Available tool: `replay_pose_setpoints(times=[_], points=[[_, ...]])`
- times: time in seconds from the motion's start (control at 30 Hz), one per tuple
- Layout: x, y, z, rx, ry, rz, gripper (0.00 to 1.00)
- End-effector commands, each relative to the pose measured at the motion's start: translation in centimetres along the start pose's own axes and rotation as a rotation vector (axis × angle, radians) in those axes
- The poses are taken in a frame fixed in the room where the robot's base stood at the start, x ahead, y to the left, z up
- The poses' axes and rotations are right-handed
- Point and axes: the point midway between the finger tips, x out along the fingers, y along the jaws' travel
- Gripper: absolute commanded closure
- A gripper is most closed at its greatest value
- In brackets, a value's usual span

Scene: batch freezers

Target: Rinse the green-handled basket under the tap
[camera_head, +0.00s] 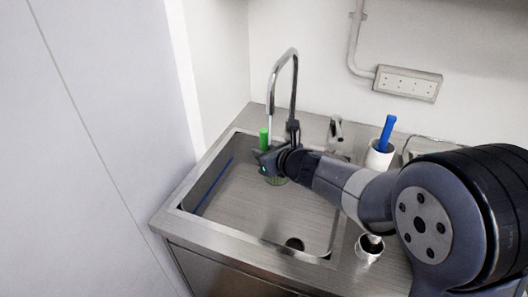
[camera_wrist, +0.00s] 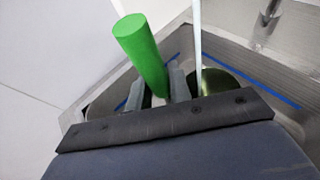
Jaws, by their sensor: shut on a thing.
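My gripper (camera_head: 268,158) is over the back part of the sink, under the tap (camera_head: 283,85). It is shut on the green handle (camera_head: 264,138) of the basket; the handle also stands up between the fingers in the wrist view (camera_wrist: 139,48). The basket (camera_head: 276,181) hangs below the gripper, mostly hidden by it; part of its round rim shows in the wrist view (camera_wrist: 228,88). A thin pale stream of water (camera_wrist: 197,45) comes down beside the handle and into the basket area.
The steel sink (camera_head: 240,215) has a drain (camera_head: 295,243) at its front right. A white holder (camera_head: 380,155) with a blue-handled tool (camera_head: 387,132) stands right of the sink. A metal cup (camera_head: 369,248) is at the right front. A tall pale panel (camera_head: 90,120) stands at the left.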

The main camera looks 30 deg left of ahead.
Motion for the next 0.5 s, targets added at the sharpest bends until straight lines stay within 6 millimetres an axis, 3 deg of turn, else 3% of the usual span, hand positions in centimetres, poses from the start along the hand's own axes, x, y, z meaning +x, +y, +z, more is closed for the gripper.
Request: replay_pose_setpoints(times=[0.5], points=[[-0.31, -0.71, -0.08, -0.001, 0.0, -0.001, 1.0]])
